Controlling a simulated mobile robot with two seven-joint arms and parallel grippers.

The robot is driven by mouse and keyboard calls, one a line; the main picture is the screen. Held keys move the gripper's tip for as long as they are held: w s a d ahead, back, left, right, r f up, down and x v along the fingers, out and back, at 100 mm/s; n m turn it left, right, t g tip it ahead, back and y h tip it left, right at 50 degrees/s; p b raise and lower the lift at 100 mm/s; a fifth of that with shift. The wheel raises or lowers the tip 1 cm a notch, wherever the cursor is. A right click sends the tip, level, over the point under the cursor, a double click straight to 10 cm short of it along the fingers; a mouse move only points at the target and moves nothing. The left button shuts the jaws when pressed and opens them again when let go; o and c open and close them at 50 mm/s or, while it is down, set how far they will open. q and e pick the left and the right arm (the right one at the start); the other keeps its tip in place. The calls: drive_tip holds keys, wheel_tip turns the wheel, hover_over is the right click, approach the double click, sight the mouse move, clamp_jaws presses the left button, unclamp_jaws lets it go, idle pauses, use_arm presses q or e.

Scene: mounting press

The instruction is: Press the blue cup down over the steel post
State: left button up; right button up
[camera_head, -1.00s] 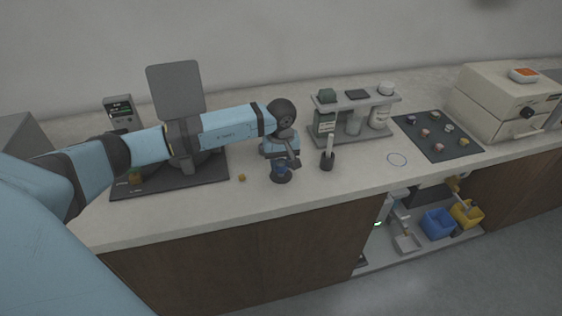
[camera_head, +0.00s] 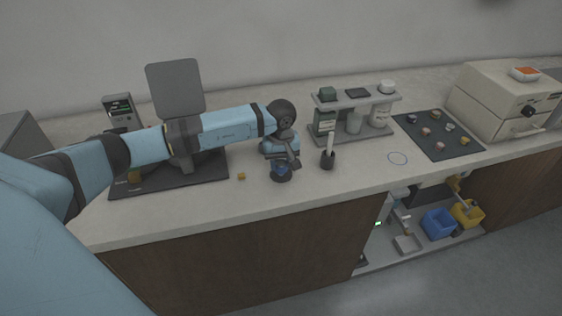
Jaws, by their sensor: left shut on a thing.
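My left gripper (camera_head: 288,162) reaches in from the left and points down over the counter near its front edge. It is shut on the blue cup (camera_head: 281,170), a small blue patch just under the fingers. Directly below the cup is a dark round base (camera_head: 281,178) on the counter. The steel post is not visible, and I cannot tell how far the cup sits over it. My right gripper is not in view.
A black holder with a white upright handle (camera_head: 328,158) stands close to the right of the gripper. A small orange cube (camera_head: 241,176) lies to the left. A shelf rack with jars (camera_head: 355,102) stands behind. A dark mat with several small pieces (camera_head: 438,135) lies farther right.

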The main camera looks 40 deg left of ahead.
use_arm(q)
drive_tip(key=shift+f+b, duration=0.55)
drive_tip(key=shift+f, duration=0.2)
drive_tip(key=o, duration=1.4)
drive_tip(key=shift+r, duration=0.1)
drive_tip(key=shift+r+p, duration=1.8)
drive_tip(key=shift+r, duration=2.1)
